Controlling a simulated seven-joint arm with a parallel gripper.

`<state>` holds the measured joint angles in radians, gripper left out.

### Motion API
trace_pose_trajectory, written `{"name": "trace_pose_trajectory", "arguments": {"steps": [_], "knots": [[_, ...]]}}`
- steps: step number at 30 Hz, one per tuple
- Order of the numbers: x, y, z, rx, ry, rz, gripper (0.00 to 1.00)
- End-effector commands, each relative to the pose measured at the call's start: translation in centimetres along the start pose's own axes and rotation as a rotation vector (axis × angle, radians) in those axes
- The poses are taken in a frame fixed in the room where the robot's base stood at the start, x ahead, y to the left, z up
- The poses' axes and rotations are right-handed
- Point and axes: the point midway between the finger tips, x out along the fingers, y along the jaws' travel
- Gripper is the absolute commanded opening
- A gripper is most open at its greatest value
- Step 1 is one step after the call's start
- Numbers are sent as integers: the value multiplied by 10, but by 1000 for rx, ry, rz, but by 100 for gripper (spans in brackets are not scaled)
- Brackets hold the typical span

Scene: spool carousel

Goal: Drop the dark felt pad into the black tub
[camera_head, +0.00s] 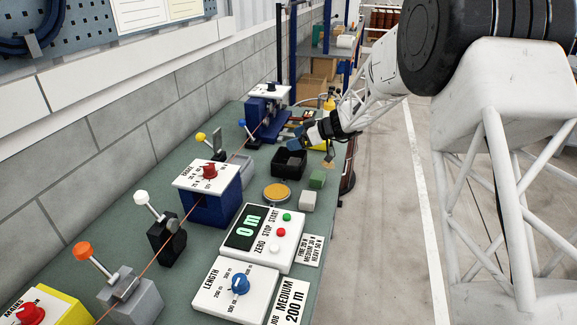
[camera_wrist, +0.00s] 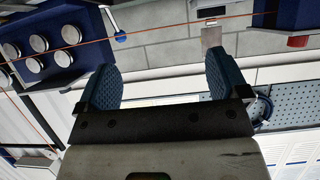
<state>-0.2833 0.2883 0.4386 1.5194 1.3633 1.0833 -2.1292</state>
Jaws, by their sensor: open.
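The black tub (camera_head: 289,164) stands on the green bench top near its right edge in the head view. My gripper (camera_head: 296,143) is just above and behind the tub in the picture, with its blue fingers toward the bench. In the wrist view, my gripper (camera_wrist: 160,80) has its two blue fingers wide apart, with nothing between them. I cannot make out the dark felt pad in either view. The inside of the tub is dark, and I cannot tell whether the pad lies in it.
A green block (camera_head: 317,179), a white block (camera_head: 308,201) and a round tan-topped dish (camera_head: 277,193) are near the tub. A blue box with a red knob (camera_head: 209,171) and a counter panel (camera_head: 263,236) stand nearer. A thin orange line runs along the bench.

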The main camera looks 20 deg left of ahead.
Motion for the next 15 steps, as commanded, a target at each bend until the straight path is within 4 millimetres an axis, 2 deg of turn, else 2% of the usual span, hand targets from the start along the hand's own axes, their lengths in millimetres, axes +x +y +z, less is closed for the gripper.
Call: {"name": "trace_pose_trajectory", "arguments": {"steps": [8,15], "knots": [[-8,0,0,0,0,1,93],[-34,0,-1,-1,1,2,93]]}}
